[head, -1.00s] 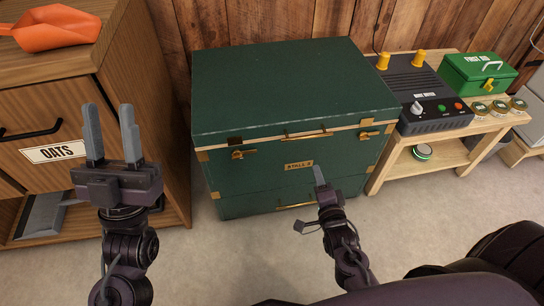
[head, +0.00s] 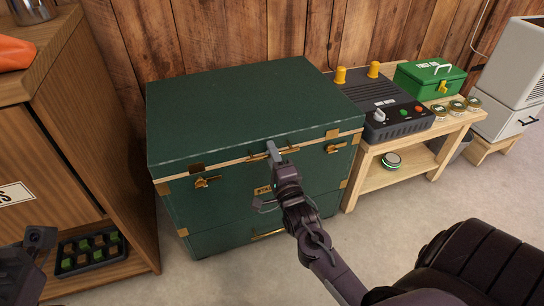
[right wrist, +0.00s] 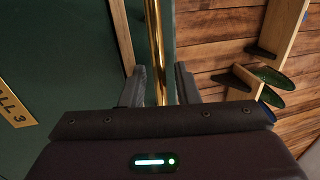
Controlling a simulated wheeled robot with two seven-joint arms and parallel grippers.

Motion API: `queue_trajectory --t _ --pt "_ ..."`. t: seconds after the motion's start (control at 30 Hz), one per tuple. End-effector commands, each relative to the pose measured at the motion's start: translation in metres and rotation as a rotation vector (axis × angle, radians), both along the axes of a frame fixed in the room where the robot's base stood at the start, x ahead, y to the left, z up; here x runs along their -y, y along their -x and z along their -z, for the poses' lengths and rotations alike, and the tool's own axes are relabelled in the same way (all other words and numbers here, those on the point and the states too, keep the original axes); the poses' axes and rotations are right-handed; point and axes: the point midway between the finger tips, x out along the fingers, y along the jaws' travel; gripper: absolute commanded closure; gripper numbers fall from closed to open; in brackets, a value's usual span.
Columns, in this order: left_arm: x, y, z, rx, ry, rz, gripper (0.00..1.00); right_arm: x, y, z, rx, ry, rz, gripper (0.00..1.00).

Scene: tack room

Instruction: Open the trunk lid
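The green trunk (head: 215,205) stands against the plank wall, with its lid (head: 240,112) down and a pale strip along the lid's front edge. Brass latches sit at the left (head: 207,182) and right (head: 336,147) of the front. My right gripper (head: 272,152) is at the middle of the lid's front edge, partly covering the brass handle and the name plate (head: 263,190). In the right wrist view the brass handle bar (right wrist: 155,40) runs between its two separated fingers (right wrist: 160,88). My left gripper's fingers are out of view; only a dark part of my left arm shows at lower left.
A wooden cabinet (head: 95,130) stands close on the left, with a tray of dark and green blocks (head: 90,252) low in it. On the right, a low bench (head: 375,160) holds a black control box (head: 385,105) and a green first aid box (head: 430,80). Floor is clear before the trunk.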

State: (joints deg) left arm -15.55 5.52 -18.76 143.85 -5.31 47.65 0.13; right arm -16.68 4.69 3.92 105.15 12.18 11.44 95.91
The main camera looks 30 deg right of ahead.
Motion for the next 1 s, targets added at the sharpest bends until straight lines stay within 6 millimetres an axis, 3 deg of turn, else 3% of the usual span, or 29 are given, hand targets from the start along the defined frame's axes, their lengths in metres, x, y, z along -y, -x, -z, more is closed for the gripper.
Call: queue_trajectory --t 0.2,0.43,1.0 --pt "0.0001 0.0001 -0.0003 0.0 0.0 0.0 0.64 0.0 -0.0005 -0.0002 -0.001 0.0 0.0 0.72" --pt "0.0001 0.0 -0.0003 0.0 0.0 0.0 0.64 0.0 -0.0003 -0.0001 -0.001 0.001 0.0 1.0" --pt "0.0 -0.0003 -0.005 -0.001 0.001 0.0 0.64 0.0 -0.0004 -0.0042 -0.007 -0.002 0.0 1.0"
